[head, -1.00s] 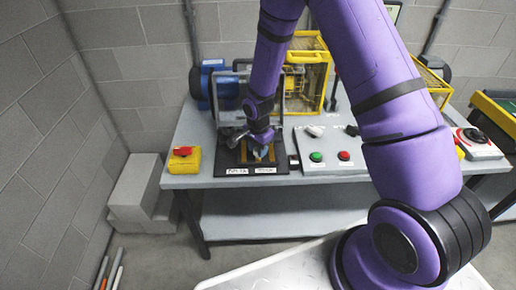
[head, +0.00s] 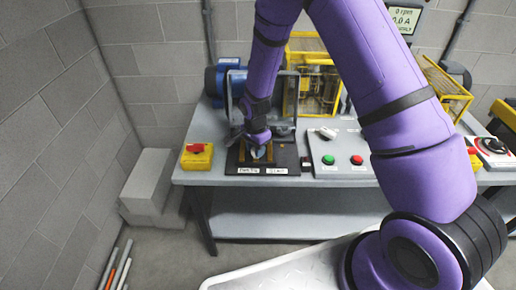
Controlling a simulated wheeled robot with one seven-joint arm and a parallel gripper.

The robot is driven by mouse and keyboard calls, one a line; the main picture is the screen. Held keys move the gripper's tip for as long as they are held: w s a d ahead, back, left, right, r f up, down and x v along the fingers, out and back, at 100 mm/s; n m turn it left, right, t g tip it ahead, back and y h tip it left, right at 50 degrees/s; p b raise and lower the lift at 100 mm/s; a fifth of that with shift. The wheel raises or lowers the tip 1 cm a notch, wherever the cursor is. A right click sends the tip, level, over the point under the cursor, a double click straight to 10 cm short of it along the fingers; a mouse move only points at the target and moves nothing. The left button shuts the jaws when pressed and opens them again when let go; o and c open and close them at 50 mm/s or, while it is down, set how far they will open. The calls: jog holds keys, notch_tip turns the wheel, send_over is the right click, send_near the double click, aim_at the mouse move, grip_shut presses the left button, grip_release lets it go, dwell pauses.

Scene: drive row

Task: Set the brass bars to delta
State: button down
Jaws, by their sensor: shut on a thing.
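The dark terminal board (head: 232,163) lies on the bench, with two white labels on its front edge. The left label (head: 249,170) and right label (head: 277,170) are too small to read surely. Brass-coloured pieces (head: 243,152) show on the board around my gripper. My gripper (head: 261,154) points down low over the middle of the board, shut on a brass bar. The arm and fingers hide most of the bar, and I cannot tell whether it touches the terminals.
A yellow box with a red switch (head: 196,156) stands left of the board. A panel with green (head: 328,159) and red buttons (head: 357,160) is on its right. A blue motor (head: 226,80), clear guard frame and yellow cage (head: 305,95) stand behind.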

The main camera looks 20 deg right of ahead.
jog(key=c, duration=0.7)
grip_release()
jog(key=shift+w+a, duration=0.1)
jog(key=shift+a, duration=0.2)
jog(key=shift+c, duration=0.2)
jog(key=shift+r, duration=0.15)
notch_tip(320, 180, up, 11)
jog(key=shift+f, duration=0.2)
jog(key=s+d+r+n+t, duration=0.15)
jog(key=s+r, duration=0.25)
jog(key=r, duration=0.4)
jog(key=s+d+r+n, duration=0.3)
jog(key=r, duration=0.5)
jog(key=s+d+r+n+t, duration=0.1)
jog(key=s+d+r+n, duration=0.2)
jog(key=r, duration=0.5)
jog(key=s+d+r+n+t, duration=0.1)
jog(key=s+r, duration=0.1)
jog(key=s, duration=0.5)
jog(key=s+d+r+n, duration=0.2)
jog(key=s+r, duration=0.1)
jog(key=s, duration=0.4)
jog(key=s+d+r+n+t, duration=0.1)
jog(key=s+r+n, duration=0.1)
jog(key=s, duration=0.5)
jog(key=shift+d+r+t, duration=0.35)
jog(key=shift+r, duration=0.35)
